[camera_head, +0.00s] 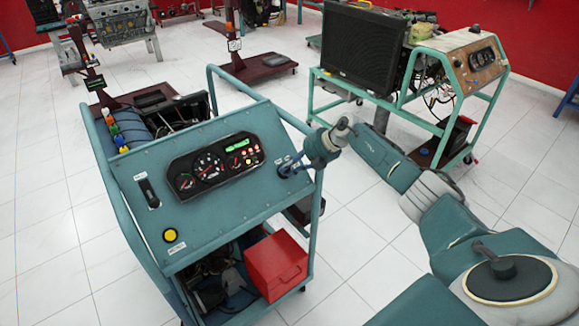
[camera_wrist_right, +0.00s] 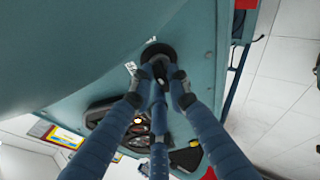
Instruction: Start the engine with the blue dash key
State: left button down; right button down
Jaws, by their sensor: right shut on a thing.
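The engine trainer's teal dash panel (camera_head: 225,205) carries a black gauge cluster (camera_head: 215,166) with a lit green display and several lit red and yellow lamps. My right gripper (camera_head: 290,168) is at the panel's right side, at the ignition switch. In the right wrist view the dark round switch (camera_wrist_right: 157,50) shows just beyond my right fingertips (camera_wrist_right: 159,76). The three fingers are closed together on the key there. The key is mostly hidden by the fingers, so its colour and turn angle cannot be told. My left gripper is not in view.
A yellow button (camera_head: 170,235) and a dark lever switch (camera_head: 149,193) sit on the panel's left. A red box (camera_head: 276,264) stands on the lower shelf. A second trainer with a black radiator (camera_head: 360,46) stands behind right. White tiled floor (camera_head: 345,265) is free right of the cart.

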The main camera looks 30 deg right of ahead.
dwell(0.3)
jog(key=c, duration=1.7)
grip_release()
jog(key=shift+o, duration=0.2)
jog(key=shift+d, duration=0.1)
jog(key=v, duration=1.2)
